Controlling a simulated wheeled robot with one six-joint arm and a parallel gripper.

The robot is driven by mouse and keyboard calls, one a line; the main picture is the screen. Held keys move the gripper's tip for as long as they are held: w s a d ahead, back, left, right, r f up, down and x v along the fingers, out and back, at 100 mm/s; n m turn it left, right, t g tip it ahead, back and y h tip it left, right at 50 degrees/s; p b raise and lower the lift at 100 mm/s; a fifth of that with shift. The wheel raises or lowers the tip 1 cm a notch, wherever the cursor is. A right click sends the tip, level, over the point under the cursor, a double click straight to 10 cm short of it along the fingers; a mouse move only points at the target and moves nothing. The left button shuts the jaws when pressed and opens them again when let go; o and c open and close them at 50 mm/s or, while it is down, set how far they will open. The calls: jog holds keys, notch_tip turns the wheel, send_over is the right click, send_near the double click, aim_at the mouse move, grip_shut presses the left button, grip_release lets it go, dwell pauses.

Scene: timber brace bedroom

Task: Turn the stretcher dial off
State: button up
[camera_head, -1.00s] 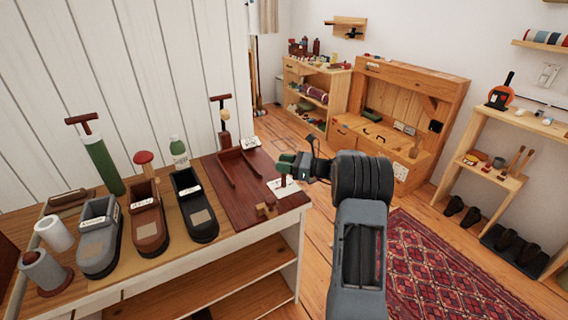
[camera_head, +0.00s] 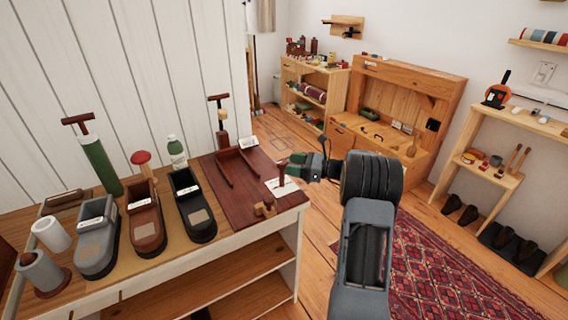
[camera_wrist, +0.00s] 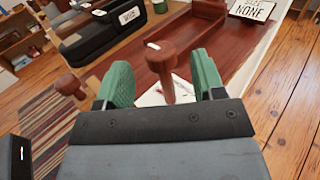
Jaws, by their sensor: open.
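The dial is a red-brown wooden knob on an upright stem (camera_head: 281,176), at the right end of the dark red bench board (camera_head: 237,197). In the wrist view the dial (camera_wrist: 161,58) stands between my two green fingertips, with a small white mark on its top. A white card (camera_head: 282,188) lies around its foot; its print is mostly hidden. My gripper (camera_head: 302,166) is open, just right of the dial in the head view. It also shows in the wrist view (camera_wrist: 162,86), with gaps visible on both sides of the stem.
A small wooden knob (camera_head: 264,208) sits at the board's front edge. Labelled shoe-shaped blocks (camera_head: 190,205), a green cylinder with a T-handle (camera_head: 101,162) and a green bottle (camera_head: 177,152) stand left. A patterned rug (camera_head: 440,265) covers floor to the right.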

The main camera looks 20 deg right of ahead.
jog(key=v, duration=0.9)
jog(key=shift+s+d, duration=0.2)
jog(key=shift+d, duration=0.05)
jog(key=s+a+r+n+g+h+p, duration=0.2)
jog(key=s+a+r+n+g, duration=0.15)
jog(key=a, duration=0.35)
jog(key=s+a+r+n+g+h+p, duration=0.2)
jog(key=a+n, duration=0.2)
jog(key=a, duration=0.2)
jog(key=s+a+r+n+g+h+p, duration=0.1)
jog(key=s+a+r+n+g+p, duration=0.2)
jog(key=a, duration=0.4)
jog(key=s+a+r+n+h+p, duration=0.1)
jog(key=s+n+h+p, duration=0.1)
jog(key=s+n+h, duration=0.2)
jog(key=s+a+r+n+t+h+p, duration=0.1)
jog(key=s+a+n+h+p, duration=0.1)
jog(key=s+n+h, duration=0.3)
jog(key=s+n, duration=0.4)
jog(key=n, duration=0.2)
jog(key=shift+a+r, duration=0.3)
